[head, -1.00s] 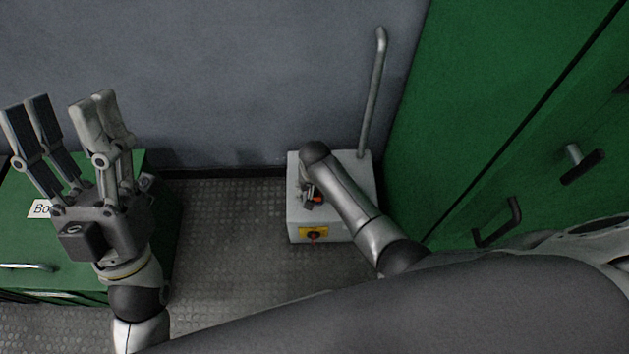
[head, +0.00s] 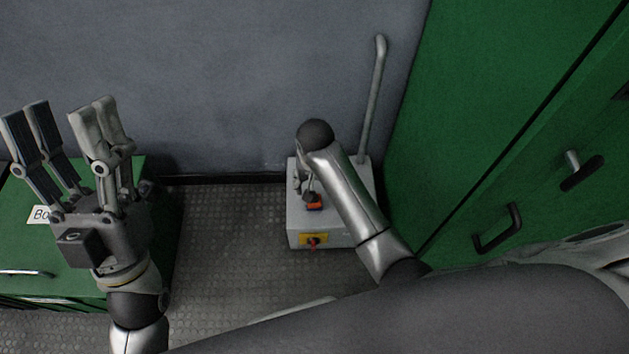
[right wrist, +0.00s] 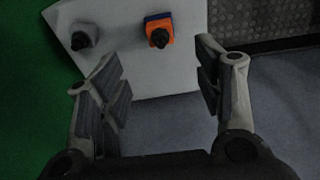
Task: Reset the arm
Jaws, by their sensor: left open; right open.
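My right arm reaches over a light grey box (head: 334,230) on the floor. The box has a tall grey lever (head: 373,100), an orange part (head: 314,203) on top and a yellow plate with a red switch (head: 314,240) in front. My right gripper (right wrist: 160,72) is open and empty over the box in the right wrist view. There an orange-and-blue block with a dark knob (right wrist: 160,32) and a grey knob (right wrist: 83,37) lie beyond its fingers. In the head view the arm hides most of that gripper. My left gripper (head: 63,115) is open and empty, fingers up.
A green cabinet (head: 480,110) with dark handles stands close to the right of the box. A low green cabinet (head: 45,255) with a partly hidden label is at the left. The grey wall (head: 230,90) is behind; metal floor (head: 225,230) lies clear between.

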